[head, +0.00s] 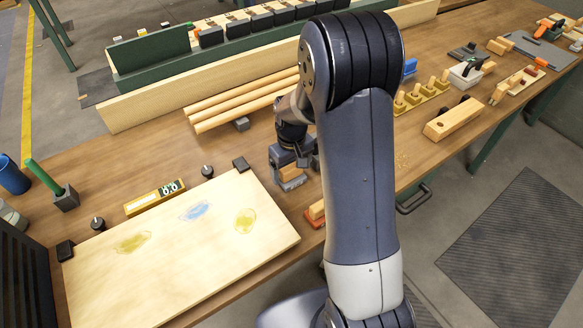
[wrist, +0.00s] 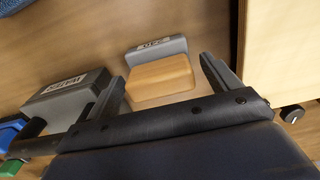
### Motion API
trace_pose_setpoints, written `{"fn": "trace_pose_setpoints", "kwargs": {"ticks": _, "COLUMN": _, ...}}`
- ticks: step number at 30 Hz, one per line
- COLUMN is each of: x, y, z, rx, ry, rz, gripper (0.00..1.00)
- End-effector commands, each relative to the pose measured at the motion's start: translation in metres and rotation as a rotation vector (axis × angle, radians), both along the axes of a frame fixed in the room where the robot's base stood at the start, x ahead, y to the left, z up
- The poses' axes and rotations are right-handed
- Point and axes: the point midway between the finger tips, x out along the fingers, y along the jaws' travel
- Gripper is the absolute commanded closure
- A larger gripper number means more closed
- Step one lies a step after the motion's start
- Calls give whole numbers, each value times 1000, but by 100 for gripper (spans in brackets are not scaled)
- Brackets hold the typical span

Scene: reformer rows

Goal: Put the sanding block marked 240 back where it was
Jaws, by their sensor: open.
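A sanding block (wrist: 160,80) with a tan wooden body and a grey part lies on the bench between my fingers in the wrist view. A small label on its grey side seems to read 240, though it is blurred. My gripper (wrist: 163,72) is open, one finger to each side of the block, with visible gaps. In the head view my gripper (head: 294,158) is low over the bench, right of the pale board, and the sanding block (head: 290,172) shows partly beneath it.
A grey labelled box (wrist: 65,95) stands just left of my left finger in the wrist view. The pale stained board (head: 170,265) lies to the left in the head view, with clamps around it. Wooden rods (head: 240,98) lie behind. A red-and-wood block (head: 316,213) is near the front edge.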

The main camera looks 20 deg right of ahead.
Motion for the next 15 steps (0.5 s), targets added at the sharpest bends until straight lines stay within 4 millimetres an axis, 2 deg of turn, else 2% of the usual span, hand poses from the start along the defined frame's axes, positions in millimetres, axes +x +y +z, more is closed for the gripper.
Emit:
{"fn": "trace_pose_setpoints", "kwargs": {"ticks": 5, "x": 1, "y": 0, "z": 25, "rx": 0, "ry": -6, "rz": 0, "gripper": 16}}
{"fn": "trace_pose_setpoints", "kwargs": {"ticks": 15, "x": 1, "y": 0, "z": 97, "rx": 0, "ry": -4, "rz": 0, "gripper": 16}}
